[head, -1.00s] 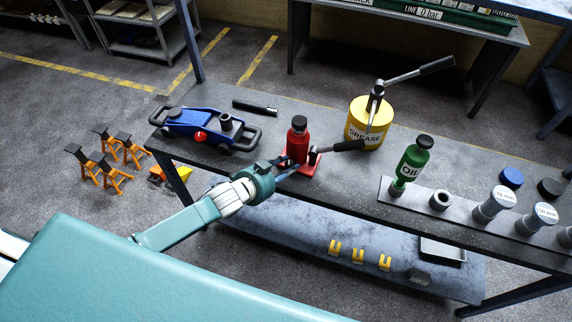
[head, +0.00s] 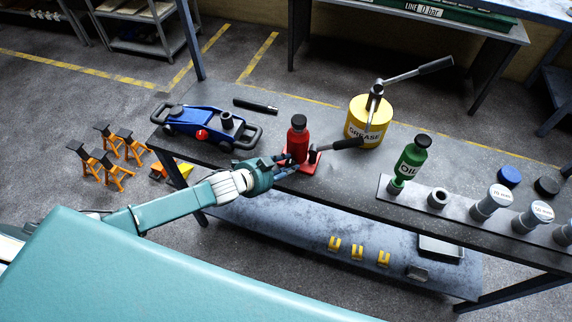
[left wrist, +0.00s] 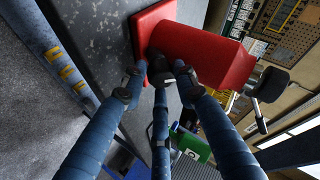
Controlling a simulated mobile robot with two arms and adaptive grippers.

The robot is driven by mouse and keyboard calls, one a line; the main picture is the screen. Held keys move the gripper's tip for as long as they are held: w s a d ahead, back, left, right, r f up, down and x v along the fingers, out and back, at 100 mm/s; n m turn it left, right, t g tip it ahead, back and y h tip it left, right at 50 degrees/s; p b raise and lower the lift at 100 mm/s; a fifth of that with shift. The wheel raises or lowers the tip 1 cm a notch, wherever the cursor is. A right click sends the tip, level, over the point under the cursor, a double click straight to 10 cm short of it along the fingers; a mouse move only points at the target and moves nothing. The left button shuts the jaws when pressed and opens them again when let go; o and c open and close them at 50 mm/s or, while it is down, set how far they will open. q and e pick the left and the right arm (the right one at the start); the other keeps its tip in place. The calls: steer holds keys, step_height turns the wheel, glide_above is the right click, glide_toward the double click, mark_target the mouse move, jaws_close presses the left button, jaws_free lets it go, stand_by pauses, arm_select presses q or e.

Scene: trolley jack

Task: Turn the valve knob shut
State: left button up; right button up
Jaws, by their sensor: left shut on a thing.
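A red bottle jack (head: 298,144) with a black top stands upright on a red base plate on the dark workbench. In the left wrist view, its red body (left wrist: 205,52) lies sideways across the picture. A small dark valve knob (left wrist: 160,70) sits low on the jack, close to the base. My left gripper (head: 284,164) is at the jack's lower left side in the head view. Its fingers (left wrist: 158,84) are closed around the knob in the left wrist view and partly hide it. My right gripper is not in view.
A blue trolley jack (head: 207,128) stands to the left, and a green oil bottle (head: 410,160) to the right. The bench (head: 330,195) is bare in front of the jack.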

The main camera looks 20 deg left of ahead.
arm_select(q)
steer(key=o, duration=1.1)
steer(key=shift+w+d+r, duration=0.1)
steer(key=shift+w+r, duration=0.05)
steer(key=shift+r, duration=0.15)
steer(key=shift+f, duration=0.1)
steer(key=v, duration=1.2)
